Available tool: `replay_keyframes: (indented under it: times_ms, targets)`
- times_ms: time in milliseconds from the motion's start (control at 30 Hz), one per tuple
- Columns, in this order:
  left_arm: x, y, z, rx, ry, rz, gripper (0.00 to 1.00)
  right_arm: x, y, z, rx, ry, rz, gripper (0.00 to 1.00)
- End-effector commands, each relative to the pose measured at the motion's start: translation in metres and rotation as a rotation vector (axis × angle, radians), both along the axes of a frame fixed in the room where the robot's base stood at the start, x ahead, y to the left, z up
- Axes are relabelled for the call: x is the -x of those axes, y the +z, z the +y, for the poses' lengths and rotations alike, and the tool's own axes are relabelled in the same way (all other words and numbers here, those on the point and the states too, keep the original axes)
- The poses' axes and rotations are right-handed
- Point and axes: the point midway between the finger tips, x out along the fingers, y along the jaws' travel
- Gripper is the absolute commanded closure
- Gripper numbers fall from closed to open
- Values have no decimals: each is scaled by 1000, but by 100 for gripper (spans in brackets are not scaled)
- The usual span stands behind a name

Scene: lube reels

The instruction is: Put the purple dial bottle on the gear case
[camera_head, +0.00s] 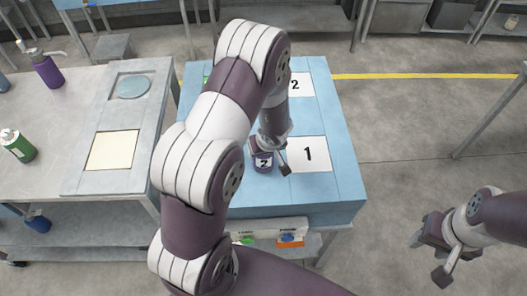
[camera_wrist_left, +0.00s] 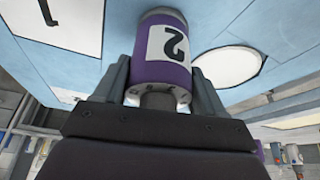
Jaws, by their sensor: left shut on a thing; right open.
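My left gripper (camera_head: 268,167) is shut on a purple bottle (camera_head: 263,160) with a white label marked 2. In the left wrist view the bottle (camera_wrist_left: 164,50) sits between both fingers, with the blue surface behind it. It is over the blue case (camera_head: 270,198), left of the white square marked 1 (camera_head: 309,154). I cannot tell whether its base touches the case. A second purple bottle (camera_head: 47,71) stands on the left bench. No dial is clear on either bottle. My right gripper (camera_head: 431,259) is open and empty, low at the right.
The left bench (camera_head: 75,93) holds a grey board with a round patch (camera_head: 132,87) and a cream square (camera_head: 113,150). A green bottle (camera_head: 17,145) stands there too. My left arm hides part of the blue case. Open floor lies to the right.

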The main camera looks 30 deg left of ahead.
Motion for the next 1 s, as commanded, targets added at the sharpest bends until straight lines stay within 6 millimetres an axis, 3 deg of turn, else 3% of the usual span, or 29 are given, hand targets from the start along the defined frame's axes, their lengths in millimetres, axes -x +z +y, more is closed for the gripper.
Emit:
replay_keyframes:
  times_ms: [267,300,367,400,633,733,1000]
  targets:
    - [0,-1,0,0,-1,-1,71,0,0,0,0,0,-1,53]
    - [0,-2,0,0,-1,-1,27,0,0,0,0,0,-1,53]
    - [0,-1,0,0,-1,-1,7,0,0,0,0,0,-1,53]
    - [0,-1,0,0,-1,-1,5,0,0,0,0,0,-1,53]
    - [0,0,0,0,0,-1,5,0,0,0,0,0,-1,53]
    - [1,9,-1,0,0,-1,5,0,6,0,0,0,-1,53]
    - [18,77,-21,0,-3,-3,5,0,42,0,0,0,-1,53]
